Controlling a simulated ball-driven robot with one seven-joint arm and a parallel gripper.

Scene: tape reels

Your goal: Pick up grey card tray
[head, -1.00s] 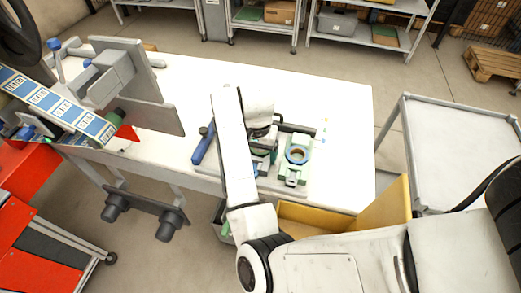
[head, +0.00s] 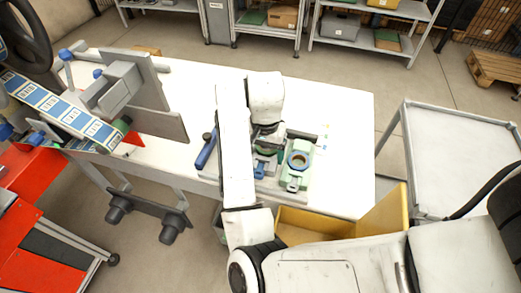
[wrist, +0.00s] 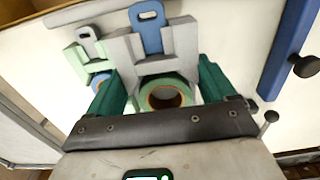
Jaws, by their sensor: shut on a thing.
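The grey card tray (wrist: 186,48) is in the wrist view, between my gripper's dark green fingers. It has a blue tag with a handle slot (wrist: 152,28) at its far end and a pale green reel with a brown-rimmed core (wrist: 180,88) at its near end. My gripper (wrist: 160,75) is shut on the tray, one finger along each side. In the head view my gripper (head: 266,152) is low over the white table, left of the green tray. My wrist hides most of the grey tray there; its blue tag (head: 259,172) shows. I cannot tell whether the tray touches the table.
A pale green tray with a ring (head: 297,167) stands close on the right; it shows on the left in the wrist view (wrist: 82,62). A blue bar with a dark knob (head: 206,152) lies left of my arm. A yellow bin (head: 300,228) is at the table's front edge.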

